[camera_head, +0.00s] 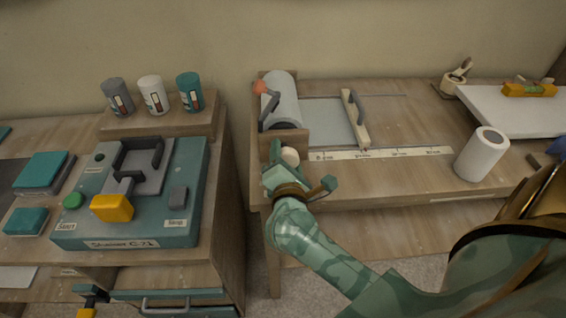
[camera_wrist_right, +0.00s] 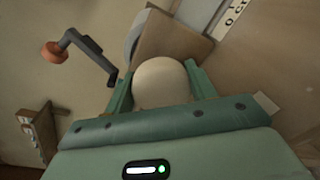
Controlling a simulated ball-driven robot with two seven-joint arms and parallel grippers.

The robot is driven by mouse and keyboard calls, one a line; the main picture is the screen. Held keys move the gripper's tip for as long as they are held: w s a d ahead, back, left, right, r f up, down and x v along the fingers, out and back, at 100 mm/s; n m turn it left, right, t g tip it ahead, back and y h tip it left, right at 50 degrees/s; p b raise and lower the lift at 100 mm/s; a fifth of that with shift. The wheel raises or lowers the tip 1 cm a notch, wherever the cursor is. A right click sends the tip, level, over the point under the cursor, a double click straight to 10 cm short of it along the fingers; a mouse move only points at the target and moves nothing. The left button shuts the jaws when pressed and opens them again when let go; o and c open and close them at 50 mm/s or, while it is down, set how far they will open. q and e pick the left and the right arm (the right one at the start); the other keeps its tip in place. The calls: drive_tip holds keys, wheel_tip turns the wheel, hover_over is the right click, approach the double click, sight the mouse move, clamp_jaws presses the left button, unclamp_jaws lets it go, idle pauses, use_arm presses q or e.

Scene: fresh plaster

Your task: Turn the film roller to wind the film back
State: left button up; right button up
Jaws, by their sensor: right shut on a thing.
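The film roller (camera_head: 285,100), a pale grey-white cylinder, sits in a wooden holder at the left end of the right-hand table. A dark crank with an orange knob (camera_head: 260,87) is at its left; this crank also shows in the right wrist view (camera_wrist_right: 88,50). My right gripper (camera_head: 284,165) is at the table's front left edge, in front of the holder. It is shut on a round cream knob (camera_wrist_right: 162,82), which shows between both fingers; the head view shows only part of the knob (camera_head: 290,156). The orange knob is apart from the gripper. My left gripper is not in view.
A film sheet (camera_head: 330,118) with a handled wooden bar (camera_head: 354,118) and a printed ruler (camera_head: 380,154) lie right of the roller. A white cylinder (camera_head: 482,155) stands farther right. A teal machine (camera_head: 185,150) is on the left bench, across a gap.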

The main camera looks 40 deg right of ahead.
drive_tip(key=m+b, duration=0.2)
drive_tip(key=b, duration=0.1)
drive_tip(key=f+m+b, duration=0.1)
drive_tip(key=m+b, duration=0.2)
drive_tip(key=b, duration=0.1)
drive_tip(key=shift+f+m+t+y, duration=0.1)
drive_tip(key=shift+m+t+y, duration=0.2)
drive_tip(key=shift+y, duration=0.1)
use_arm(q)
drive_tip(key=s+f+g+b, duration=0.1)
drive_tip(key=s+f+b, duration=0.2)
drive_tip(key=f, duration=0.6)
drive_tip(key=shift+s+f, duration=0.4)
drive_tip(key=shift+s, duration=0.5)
use_arm(e)
drive_tip(key=m, duration=0.2)
drive_tip(key=shift+r+m, duration=0.2)
drive_tip(key=shift+m, duration=0.2)
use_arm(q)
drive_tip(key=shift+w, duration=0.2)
use_arm(e)
drive_tip(key=shift+y, duration=0.3)
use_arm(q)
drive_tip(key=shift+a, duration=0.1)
use_arm(e)
drive_tip(key=o, duration=1)
drive_tip(key=shift+r, duration=0.1)
drive_tip(key=shift+c, duration=0.2)
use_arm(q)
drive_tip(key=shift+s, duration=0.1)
